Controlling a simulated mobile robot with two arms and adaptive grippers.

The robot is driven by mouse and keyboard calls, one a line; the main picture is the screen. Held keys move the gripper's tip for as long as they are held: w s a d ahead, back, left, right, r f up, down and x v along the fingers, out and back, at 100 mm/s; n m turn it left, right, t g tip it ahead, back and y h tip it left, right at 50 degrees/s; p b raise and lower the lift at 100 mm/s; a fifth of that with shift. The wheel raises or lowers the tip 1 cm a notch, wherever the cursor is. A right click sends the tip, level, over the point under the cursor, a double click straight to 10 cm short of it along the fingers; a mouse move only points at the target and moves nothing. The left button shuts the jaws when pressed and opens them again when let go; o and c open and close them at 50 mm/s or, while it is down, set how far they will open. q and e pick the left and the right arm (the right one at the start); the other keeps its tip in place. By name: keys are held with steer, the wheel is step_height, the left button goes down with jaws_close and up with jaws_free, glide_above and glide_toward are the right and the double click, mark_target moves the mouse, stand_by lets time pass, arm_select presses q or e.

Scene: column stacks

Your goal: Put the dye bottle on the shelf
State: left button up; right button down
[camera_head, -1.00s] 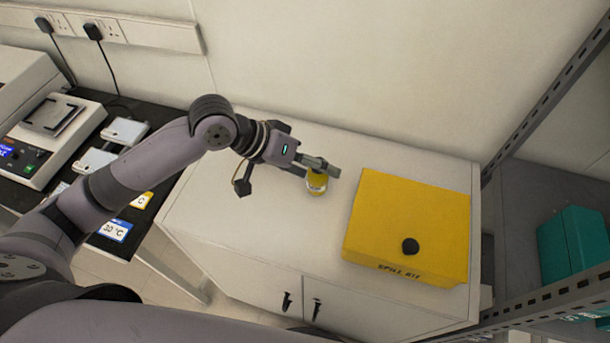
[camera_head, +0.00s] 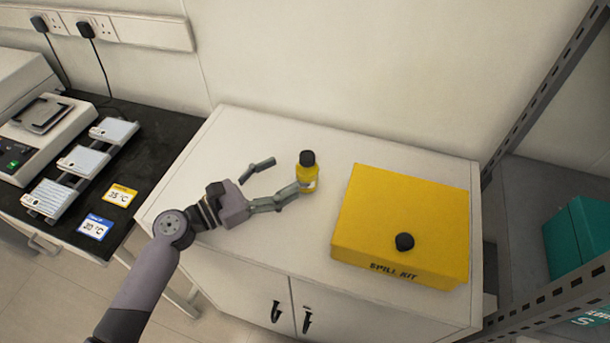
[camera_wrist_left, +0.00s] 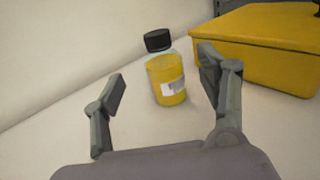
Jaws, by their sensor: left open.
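The dye bottle (camera_head: 307,175) is a small clear bottle with yellow contents, a black cap and a white label. It stands upright on the white cabinet top, left of the yellow box. My left gripper (camera_head: 280,182) is open and empty, low over the cabinet top, with its fingers pointing at the bottle. In the left wrist view the bottle (camera_wrist_left: 166,78) stands beyond and between the two spread fingers of the gripper (camera_wrist_left: 165,88), nearer the right one. A grey metal shelf unit (camera_head: 517,205) stands at the right. My right gripper is not in view.
A yellow spill kit box (camera_head: 400,215) with a black knob sits right of the bottle. A teal box (camera_head: 580,240) is on the shelf unit. A black bench (camera_head: 150,165) with lab devices and temperature cards is at the left. The cabinet top's back left is clear.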

mark_target(297, 176)
arm_select(q)
step_height(297, 176, down, 3)
steer(key=shift+d+r, duration=0.15)
steer(key=shift+r, duration=0.05)
steer(key=shift+w+d+r, duration=0.1)
steer(key=shift+w+d, duration=0.15)
steer(key=shift+d, duration=0.05)
steer(key=p+x, duration=0.1)
steer(key=x, duration=0.5)
steer(key=shift+w+d, duration=0.2)
steer(key=shift+d, duration=0.1)
steer(key=shift+c, duration=0.3)
steer(key=c, duration=1.5)
